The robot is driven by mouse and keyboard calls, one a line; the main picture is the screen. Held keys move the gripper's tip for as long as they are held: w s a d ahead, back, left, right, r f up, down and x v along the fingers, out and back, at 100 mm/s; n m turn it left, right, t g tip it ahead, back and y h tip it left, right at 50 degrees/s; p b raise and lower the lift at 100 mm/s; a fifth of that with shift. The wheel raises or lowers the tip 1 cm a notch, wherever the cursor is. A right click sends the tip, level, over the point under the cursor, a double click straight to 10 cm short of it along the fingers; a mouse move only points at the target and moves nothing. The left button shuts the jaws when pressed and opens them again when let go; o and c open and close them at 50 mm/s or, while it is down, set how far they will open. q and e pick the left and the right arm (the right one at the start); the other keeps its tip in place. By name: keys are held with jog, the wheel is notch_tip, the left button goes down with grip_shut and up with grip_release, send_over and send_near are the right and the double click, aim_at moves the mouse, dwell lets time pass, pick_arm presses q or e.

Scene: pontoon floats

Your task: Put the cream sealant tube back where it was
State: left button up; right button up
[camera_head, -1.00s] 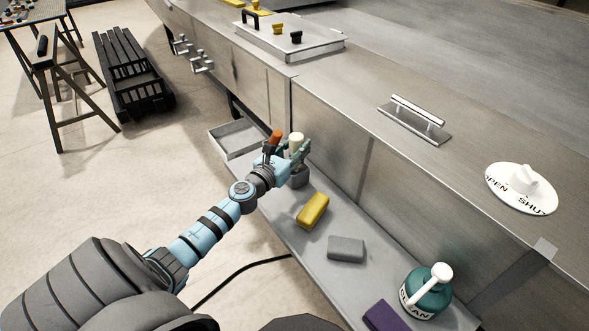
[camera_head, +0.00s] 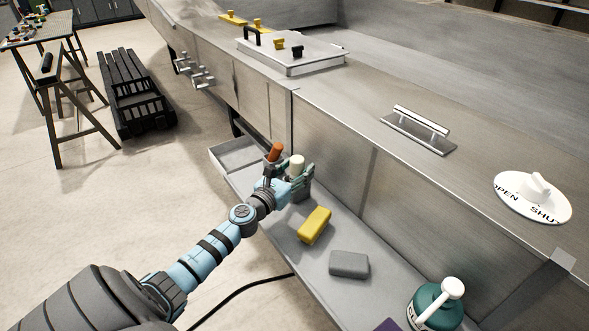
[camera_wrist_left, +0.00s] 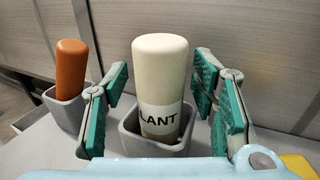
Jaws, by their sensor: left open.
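The cream sealant tube (camera_wrist_left: 160,85) stands upright in a grey square holder (camera_wrist_left: 130,144) in the left wrist view, its label partly reading "LANT". It also shows in the head view (camera_head: 297,164). My left gripper (camera_head: 298,180) is open around the tube, with one green-padded finger on each side and a gap between the pads and the tube. The fingers also show in the left wrist view (camera_wrist_left: 163,105). My right gripper is not in view.
An orange tube (camera_wrist_left: 71,75) stands in a second grey holder (camera_wrist_left: 66,105) to the left. The shelf (camera_head: 321,257) also carries a yellow block (camera_head: 314,225), a grey block (camera_head: 349,264) and a green bottle (camera_head: 432,307). The steel wall (camera_head: 340,150) rises close behind.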

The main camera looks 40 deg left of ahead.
pick_arm(q)
jog(key=shift+r, duration=0.3)
jog(key=s+d+b, duration=0.1)
jog(key=s+b, duration=0.1)
jog(key=s, duration=1)
